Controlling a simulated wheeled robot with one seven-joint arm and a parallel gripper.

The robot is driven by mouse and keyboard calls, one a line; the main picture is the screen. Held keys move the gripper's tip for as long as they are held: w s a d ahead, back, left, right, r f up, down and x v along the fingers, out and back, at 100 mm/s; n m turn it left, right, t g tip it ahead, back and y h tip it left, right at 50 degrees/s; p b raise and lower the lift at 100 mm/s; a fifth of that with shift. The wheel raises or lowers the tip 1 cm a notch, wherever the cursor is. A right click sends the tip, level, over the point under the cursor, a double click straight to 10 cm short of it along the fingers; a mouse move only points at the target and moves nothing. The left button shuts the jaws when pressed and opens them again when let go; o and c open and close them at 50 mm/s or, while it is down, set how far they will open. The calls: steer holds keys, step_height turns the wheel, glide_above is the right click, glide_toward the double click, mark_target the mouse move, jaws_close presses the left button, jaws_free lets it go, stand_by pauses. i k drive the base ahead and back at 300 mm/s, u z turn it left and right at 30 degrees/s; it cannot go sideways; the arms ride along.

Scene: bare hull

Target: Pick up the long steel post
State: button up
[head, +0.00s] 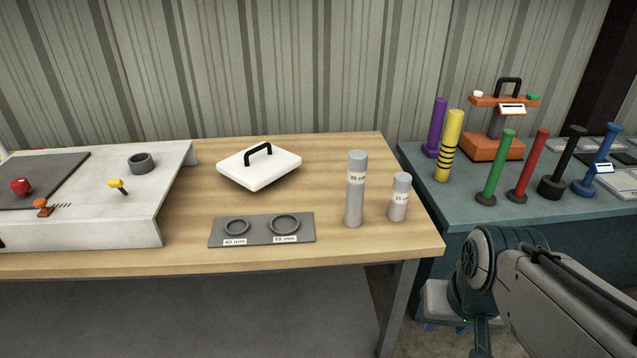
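The long steel post (355,200) is a tall grey cylinder with a pale label, standing upright on the right part of the wooden table (340,250). A shorter grey post (398,205), also labelled, stands upright just to its right, with a small gap between them. My arm comes in from the lower right, in front of the teal table and to the right of the posts. Its end runs below the bottom edge of the picture, so my gripper's fingers are not in view.
A dark plate (260,230) with two rings lies left of the long post. A white lid (258,170) with a black handle sits behind it. A raised white panel (120,215) fills the left. Several coloured posts stand on the teal table (550,215) at right.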

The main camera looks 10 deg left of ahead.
mark_target(357, 158)
steer(key=u, duration=0.45)
steer(key=i, duration=1)
steer(key=k, duration=1)
steer(key=z, duration=1.05)
steer(key=i, duration=0.85)
steer(key=u, duration=2.25)
